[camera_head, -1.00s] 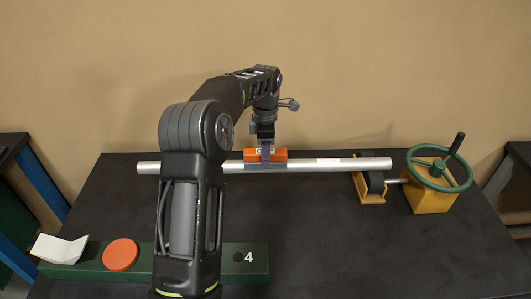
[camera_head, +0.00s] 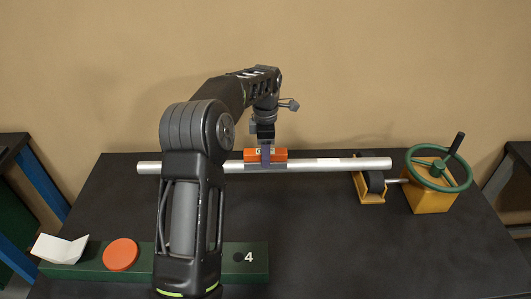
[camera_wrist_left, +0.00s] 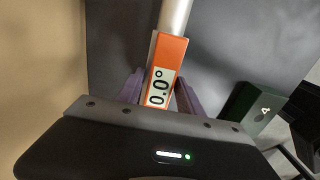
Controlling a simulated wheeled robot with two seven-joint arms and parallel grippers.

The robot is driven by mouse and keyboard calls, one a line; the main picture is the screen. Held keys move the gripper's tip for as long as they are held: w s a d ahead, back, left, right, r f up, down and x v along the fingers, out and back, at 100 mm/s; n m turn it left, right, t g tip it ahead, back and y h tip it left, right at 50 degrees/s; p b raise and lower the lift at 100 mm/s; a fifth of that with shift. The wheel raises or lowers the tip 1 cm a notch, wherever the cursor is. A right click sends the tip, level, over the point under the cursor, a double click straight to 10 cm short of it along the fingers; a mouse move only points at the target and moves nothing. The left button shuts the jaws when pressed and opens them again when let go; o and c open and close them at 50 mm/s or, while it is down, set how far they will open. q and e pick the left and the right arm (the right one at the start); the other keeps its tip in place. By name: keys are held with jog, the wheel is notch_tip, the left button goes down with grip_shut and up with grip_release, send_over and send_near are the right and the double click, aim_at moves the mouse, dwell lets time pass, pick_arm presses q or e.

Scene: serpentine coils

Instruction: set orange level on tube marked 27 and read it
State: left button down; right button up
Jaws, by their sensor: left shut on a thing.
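The orange level (camera_head: 280,156) sits lengthwise on top of the long silver tube (camera_head: 335,164), near its middle. My left gripper (camera_head: 266,157) is above the tube, shut on the level. In the left wrist view the two purple-grey fingers (camera_wrist_left: 160,92) stand on either side of the level (camera_wrist_left: 173,48). Its display (camera_wrist_left: 159,87) shows 0.0°; its near end is hidden by the gripper body. The tube (camera_wrist_left: 174,14) runs on beyond the level. A pale label is on the tube, but I cannot read a 27. My right gripper is out of view.
A yellow box with a green handwheel (camera_head: 440,170) stands at the right, beside a yellow roller support (camera_head: 371,197) under the tube. The front right tabletop is clear.

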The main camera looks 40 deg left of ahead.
pick_arm(q)
jog(key=c, duration=0.7)
grip_release()
jog(key=shift+r, duration=0.1)
jog(key=shift+r+p, duration=0.85)
jog(key=shift+r, duration=2.1)
